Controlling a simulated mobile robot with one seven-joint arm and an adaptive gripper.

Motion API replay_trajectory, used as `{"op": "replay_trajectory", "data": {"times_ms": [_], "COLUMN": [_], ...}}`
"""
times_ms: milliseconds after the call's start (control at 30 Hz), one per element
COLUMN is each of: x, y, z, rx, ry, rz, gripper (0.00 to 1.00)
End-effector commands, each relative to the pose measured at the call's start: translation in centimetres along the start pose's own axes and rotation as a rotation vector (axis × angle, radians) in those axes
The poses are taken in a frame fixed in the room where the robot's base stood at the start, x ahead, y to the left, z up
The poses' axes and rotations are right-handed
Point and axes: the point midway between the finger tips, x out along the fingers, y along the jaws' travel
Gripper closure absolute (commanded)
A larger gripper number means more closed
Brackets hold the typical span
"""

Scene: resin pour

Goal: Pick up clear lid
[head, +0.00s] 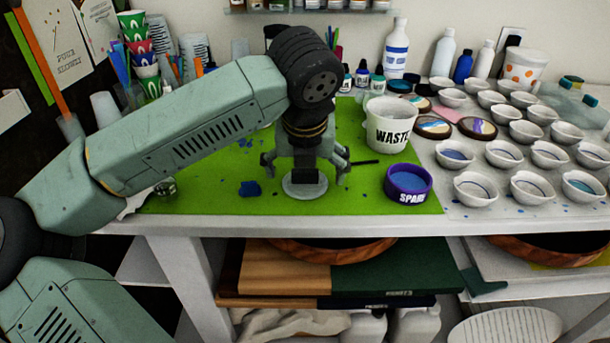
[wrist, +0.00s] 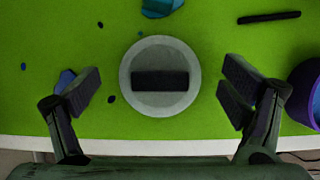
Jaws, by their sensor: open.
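The clear lid (head: 303,188) is a round, pale, see-through disc with a dark bar-shaped handle. It lies on the green mat (head: 215,190) near the table's front edge. In the wrist view the lid (wrist: 160,101) sits centred between the fingers, its dark bar (wrist: 160,82) running crosswise. My gripper (head: 305,163) is above the lid and points down. In the wrist view my gripper (wrist: 160,90) is open, with one finger on each side of the lid and a gap to its rim on both sides.
A purple SPARE cup (head: 408,187) and a white WASTE bucket (head: 390,125) stand to the right. A dark stick (head: 365,162) and blue scraps (head: 250,188) lie nearby. Many small white cups (head: 475,190) fill the right side. The mat left of the lid is mostly free.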

Motion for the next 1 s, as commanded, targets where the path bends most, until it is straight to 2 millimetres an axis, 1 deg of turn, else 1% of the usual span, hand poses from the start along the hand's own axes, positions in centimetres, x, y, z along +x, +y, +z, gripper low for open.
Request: {"op": "replay_trajectory", "data": {"times_ms": [233,1000], "x": [0.28,0.28], "y": [-0.01,0.04], "z": [-0.01,-0.03], "rx": [0.0,-0.001], "ry": [-0.001,0.001], "rz": [0.0,0.001], "gripper": [0.08,0.59]}}
